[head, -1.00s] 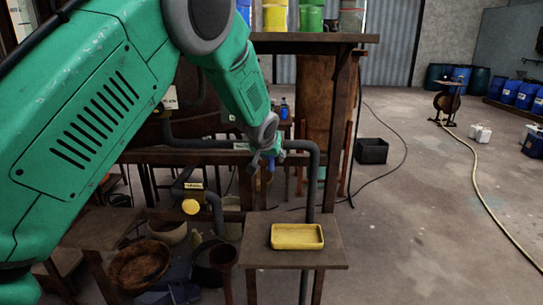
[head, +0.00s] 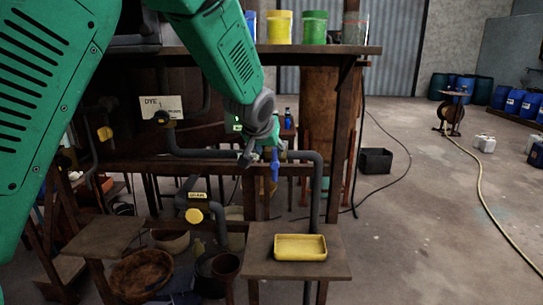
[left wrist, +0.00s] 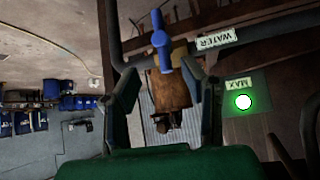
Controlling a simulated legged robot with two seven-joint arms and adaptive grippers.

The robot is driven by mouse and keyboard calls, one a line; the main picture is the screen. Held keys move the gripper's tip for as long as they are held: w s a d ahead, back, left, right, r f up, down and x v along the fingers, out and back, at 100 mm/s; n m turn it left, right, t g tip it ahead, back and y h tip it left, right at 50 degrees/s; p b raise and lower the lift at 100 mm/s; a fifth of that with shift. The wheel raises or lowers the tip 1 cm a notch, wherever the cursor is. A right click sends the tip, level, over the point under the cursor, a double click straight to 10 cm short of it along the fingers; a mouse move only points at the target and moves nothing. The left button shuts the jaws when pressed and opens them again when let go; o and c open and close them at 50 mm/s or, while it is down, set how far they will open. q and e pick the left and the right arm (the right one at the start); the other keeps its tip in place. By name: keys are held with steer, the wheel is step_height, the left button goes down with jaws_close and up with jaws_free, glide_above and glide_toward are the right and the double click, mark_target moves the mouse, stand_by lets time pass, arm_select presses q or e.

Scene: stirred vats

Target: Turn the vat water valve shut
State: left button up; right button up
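The water valve's blue handle (head: 274,171) hangs down at the dark pipe (head: 303,155) in the head view. In the left wrist view the blue handle (left wrist: 159,39) is beside a "WATER" label (left wrist: 216,39). My left gripper (head: 257,155) is just left of the handle in the head view. In the left wrist view my left gripper (left wrist: 160,77) has its two fingers apart, with the handle ahead, between their tips in the picture. I cannot tell whether it touches. My right gripper is in neither view.
A green light (left wrist: 243,102) glows under a "MAX" label. A yellow tray (head: 300,247) sits on a small wooden stand in front. A yellow-knobbed valve (head: 194,215) is at lower left. Colored buckets line the shelf (head: 300,49) above. Open floor lies to the right.

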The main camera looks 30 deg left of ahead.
arm_select(q)
steer(key=shift+s, duration=0.1)
stand_by(0.4)
steer(key=s+d+f+m+g+h+b, duration=0.15)
steer(key=s+f, duration=0.25)
steer(key=f, duration=0.7)
steer(key=s+d+f+g+b, duration=0.1)
steer(key=s+d+f+b, duration=0.2)
steer(key=f, duration=0.8)
steer(key=s+d+f+m+g+b, duration=0.1)
steer(key=s+f+b, duration=0.2)
steer(key=s+f, duration=0.55)
steer(key=s+d+f+m+g+h+b, duration=0.1)
steer(key=s+d+f+g+b, duration=0.1)
steer(key=s+f, duration=0.9)
steer(key=s+d+f+m+g+b, duration=0.1)
steer(key=s+d+f+b, duration=0.3)
steer(key=s+f, duration=0.8)
steer(key=shift+s+f+g+h+b, duration=0.25)
steer(key=shift+s+g+h+b, duration=0.15)
steer(key=shift+s+g, duration=0.45)
